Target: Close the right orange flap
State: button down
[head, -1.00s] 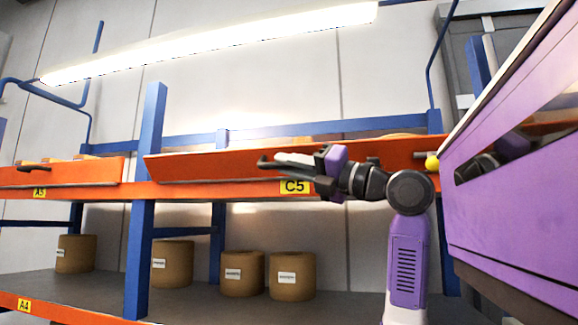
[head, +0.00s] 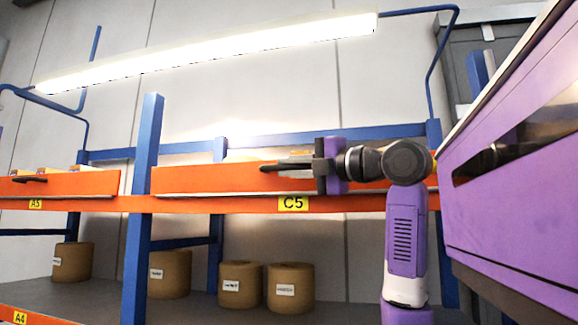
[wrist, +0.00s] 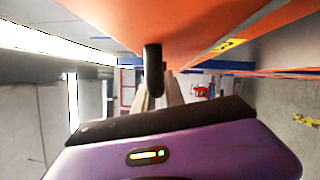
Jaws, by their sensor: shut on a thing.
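The right orange flap (head: 210,180) stands nearly upright along the shelf above the yellow C5 label. Its dark handle (head: 268,168) sticks out at the fingertips. My gripper (head: 284,164) is in front of the flap, reaching in from the right, and is shut on the handle. In the wrist view the orange flap face (wrist: 190,25) fills the top, and the dark handle (wrist: 153,70) sits between the pale fingers (wrist: 157,97). The exact contact is partly hidden, and my arm covers the flap's right part.
A left orange flap (head: 70,184) with its own dark handle stands above the A5 label. A blue post (head: 146,150) separates the bays. Brown rolls (head: 240,285) stand on the lower shelf. A purple machine panel (head: 515,200) is close on the right.

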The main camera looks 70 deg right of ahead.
jog(key=shift+d+r+m+g, duration=0.1)
jog(key=shift+r+m+g, duration=0.2)
dwell(0.4)
jog(key=c, duration=1.4)
grip_release()
jog(key=shift+s+f, duration=0.1)
jog(key=b+v, duration=0.2)
jog(key=v, duration=0.4)
jog(key=shift+f, duration=0.1)
jog(key=shift+v, duration=0.85)
